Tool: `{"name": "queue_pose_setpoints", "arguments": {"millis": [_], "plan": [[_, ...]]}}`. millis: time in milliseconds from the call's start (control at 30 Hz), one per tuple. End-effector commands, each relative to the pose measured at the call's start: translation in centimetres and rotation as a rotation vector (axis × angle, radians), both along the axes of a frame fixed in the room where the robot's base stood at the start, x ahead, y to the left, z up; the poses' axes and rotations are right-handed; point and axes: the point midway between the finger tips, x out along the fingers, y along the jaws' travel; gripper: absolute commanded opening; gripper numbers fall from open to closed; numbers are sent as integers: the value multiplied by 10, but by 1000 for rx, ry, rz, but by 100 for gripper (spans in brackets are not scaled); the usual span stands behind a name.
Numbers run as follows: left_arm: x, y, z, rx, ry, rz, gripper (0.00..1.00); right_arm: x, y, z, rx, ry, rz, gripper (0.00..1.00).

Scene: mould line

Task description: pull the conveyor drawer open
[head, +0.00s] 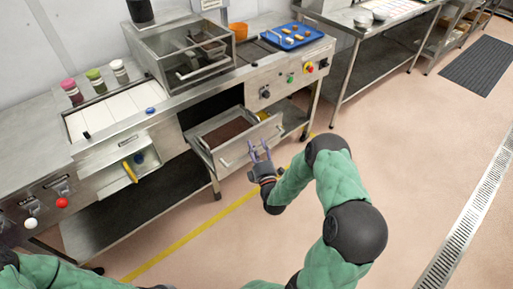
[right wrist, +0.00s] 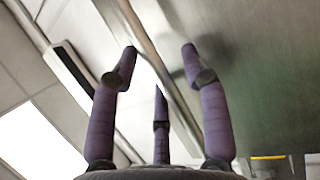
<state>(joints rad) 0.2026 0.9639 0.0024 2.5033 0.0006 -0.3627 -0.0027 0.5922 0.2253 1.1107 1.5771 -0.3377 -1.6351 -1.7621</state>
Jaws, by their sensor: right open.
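The conveyor drawer (head: 236,146) is a steel box under the machine counter. It stands out from the frame, with a dark brown filling visible inside. Its front carries a long bar handle. My right gripper (head: 260,148) is in front of the drawer, close to this handle, with its purple fingers apart. In the right wrist view the open fingers (right wrist: 160,52) lie on both sides of the metal handle bar (right wrist: 150,50), and the steel front (right wrist: 255,70) is beside it. I cannot tell whether any finger touches the bar. My left gripper is not visible.
The steel machine holds a clear-sided box (head: 185,55), a blue tray (head: 290,36) and several bottles. A control panel (head: 285,82) with buttons is right of the drawer. A yellow floor line (head: 190,238) runs below. The floor right of my arm is clear.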

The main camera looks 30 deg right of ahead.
Motion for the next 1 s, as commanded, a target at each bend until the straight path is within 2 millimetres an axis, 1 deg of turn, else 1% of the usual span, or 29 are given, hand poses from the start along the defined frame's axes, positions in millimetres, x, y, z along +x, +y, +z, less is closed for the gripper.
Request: {"name": "queue_pose_setpoints", "arguments": {"millis": [167,400,600,700,800,1000], "plan": [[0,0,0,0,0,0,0,-19,6,-4,1,3,-2,46],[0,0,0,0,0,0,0,-64,21,-14,3,4,-1,46],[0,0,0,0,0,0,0,-94,31,-19,2,4,-1,46],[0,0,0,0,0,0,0,-104,34,-21,1,4,-1,46],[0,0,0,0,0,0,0,-109,36,-22,2,2,0,46],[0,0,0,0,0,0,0,-111,37,-22,2,2,0,46]]}}
